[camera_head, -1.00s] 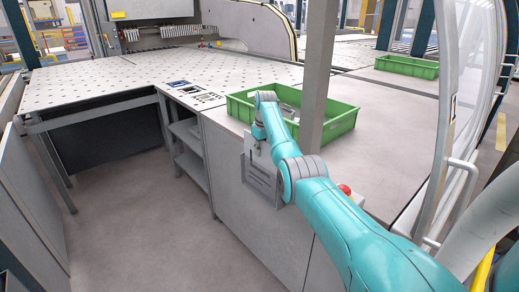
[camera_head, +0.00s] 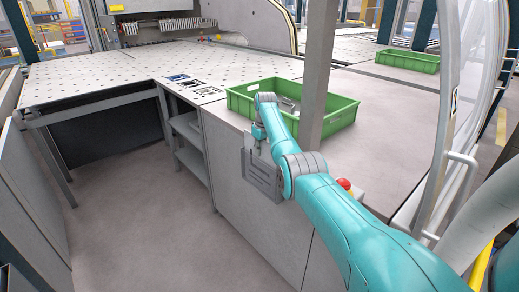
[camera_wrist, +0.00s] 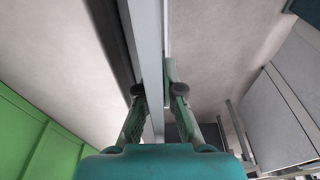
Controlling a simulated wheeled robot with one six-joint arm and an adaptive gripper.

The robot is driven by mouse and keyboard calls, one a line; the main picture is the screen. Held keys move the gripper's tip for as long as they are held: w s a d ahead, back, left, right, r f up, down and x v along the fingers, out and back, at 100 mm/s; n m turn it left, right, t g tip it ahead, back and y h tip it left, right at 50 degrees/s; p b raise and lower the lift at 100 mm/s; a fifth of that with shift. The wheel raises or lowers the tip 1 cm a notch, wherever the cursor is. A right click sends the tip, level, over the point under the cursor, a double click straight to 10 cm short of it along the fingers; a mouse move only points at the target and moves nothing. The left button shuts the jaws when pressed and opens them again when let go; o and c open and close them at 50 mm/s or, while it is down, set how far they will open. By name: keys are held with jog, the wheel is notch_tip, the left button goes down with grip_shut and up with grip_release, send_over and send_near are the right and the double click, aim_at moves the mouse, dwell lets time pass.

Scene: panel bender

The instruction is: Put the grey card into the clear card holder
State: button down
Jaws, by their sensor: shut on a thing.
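My gripper (camera_wrist: 158,96) is shut on the grey card (camera_wrist: 151,50), seen edge-on as a pale strip between the fingers in the wrist view. In the head view my gripper (camera_head: 257,142) is partly hidden by my arm, at the front edge of the grey cabinet. A flat greyish sheet-like piece, which looks like the clear card holder (camera_head: 262,181), shows just below it against the cabinet front, with dark lines on it. There the card and holder overlap, and I cannot tell whether the card is inside the holder.
A green crate (camera_head: 344,112) stands on the cabinet top behind my gripper. A grey post (camera_head: 314,75) rises right beside my arm. A red button (camera_head: 344,184) is to the right. A perforated table (camera_head: 85,77) is at left. The floor (camera_head: 140,210) in front is clear.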

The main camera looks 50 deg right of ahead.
jog(key=c, duration=1.2)
grip_release()
jog(key=shift+c, duration=0.2)
jog(key=r, duration=0.4)
jog(key=s+r, duration=0.1)
jog(key=r, duration=0.6)
jog(key=shift+s+a+r, duration=0.2)
jog(key=shift+s+r, duration=0.15)
jog(key=shift+r, duration=0.05)
